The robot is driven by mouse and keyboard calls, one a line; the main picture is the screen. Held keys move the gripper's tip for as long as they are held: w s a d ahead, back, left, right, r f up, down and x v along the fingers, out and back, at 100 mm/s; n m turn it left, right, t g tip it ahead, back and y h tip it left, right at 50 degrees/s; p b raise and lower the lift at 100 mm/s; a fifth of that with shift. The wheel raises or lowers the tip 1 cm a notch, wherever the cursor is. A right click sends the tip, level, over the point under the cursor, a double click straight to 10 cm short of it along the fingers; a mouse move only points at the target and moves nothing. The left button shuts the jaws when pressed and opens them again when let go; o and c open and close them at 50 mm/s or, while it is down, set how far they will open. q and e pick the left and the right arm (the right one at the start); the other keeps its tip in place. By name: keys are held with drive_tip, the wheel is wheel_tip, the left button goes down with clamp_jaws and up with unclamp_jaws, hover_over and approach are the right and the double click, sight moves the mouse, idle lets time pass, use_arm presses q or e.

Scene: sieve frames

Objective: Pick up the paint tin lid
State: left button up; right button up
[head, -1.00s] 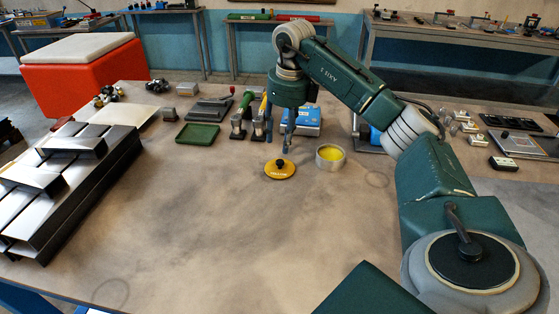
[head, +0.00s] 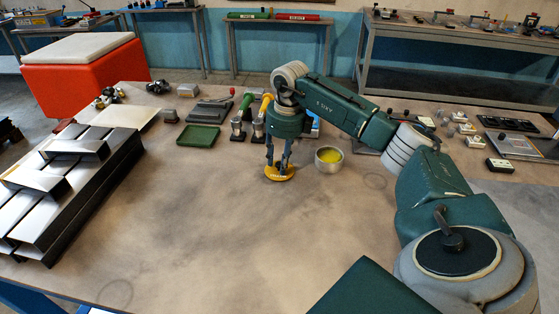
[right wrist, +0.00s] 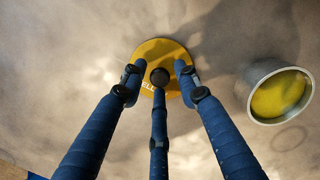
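My right gripper (head: 279,170) points down over the lid. Its blue fingers are spread around the knob, with gaps visible on the left and right sides; it is open and holds nothing. The open metal tin with yellow paint (head: 328,160) stands just right of the lid, also in the right wrist view (right wrist: 254,82). My left gripper is out of view.
A green tray (head: 198,135) lies behind and left of the lid. Clamp-like tools with green and yellow handles (head: 245,102) stand close behind the gripper. Stacked metal channels (head: 75,195) fill the table's left side. The front middle of the table is clear.

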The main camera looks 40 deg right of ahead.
clamp_jaws()
